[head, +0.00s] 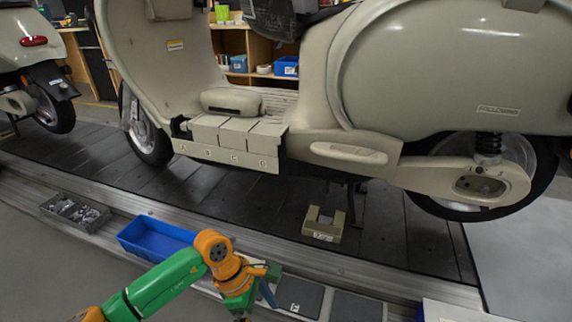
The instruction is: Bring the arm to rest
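My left arm, green and orange, comes in from the lower left. Its gripper (262,290) is at the bottom middle, in front of the conveyor's near edge, beside dark square pads (299,296). Its fingers are small and partly covered by the wrist, so I cannot tell whether they are open or hold anything. My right gripper is not in view.
A beige scooter (420,75) stands on the dark slat conveyor (255,205). A beige block with a notch (322,226) lies on the slats. A blue bin (155,238) and a grey bin of small parts (74,212) sit along the near edge. Another scooter (25,45) is at left.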

